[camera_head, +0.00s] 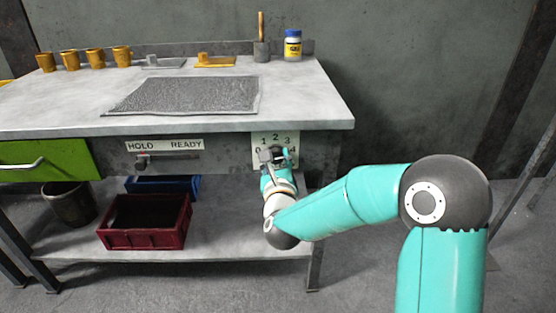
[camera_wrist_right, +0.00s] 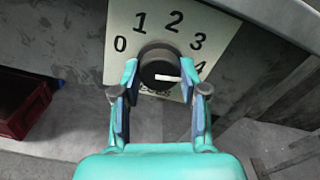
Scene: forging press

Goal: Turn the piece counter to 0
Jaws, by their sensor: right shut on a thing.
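The piece counter is a white plate (camera_head: 259,139) on the bench's front edge, with 1, 2 and 3 readable in the head view. The right wrist view shows the plate (camera_wrist_right: 120,25) with 0, 1, 2, 3 and a partly covered 4 around a dark round knob (camera_wrist_right: 160,60). A white mark on the knob runs towards the right, on the 4 side. My right gripper (camera_head: 277,158) is at the knob. In the wrist view its two fingers (camera_wrist_right: 160,75) are shut on the knob, one on each side. Small lettering below the knob is mostly hidden. My left gripper is not in view.
A HOLD/READY lever (camera_head: 160,158) is left of the counter. A green drawer (camera_head: 45,160) is further left. A red crate (camera_head: 145,235) stands on the lower shelf. Yellow cups (camera_head: 95,57) and a white-and-blue bottle (camera_head: 293,46) stand at the tabletop's back.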

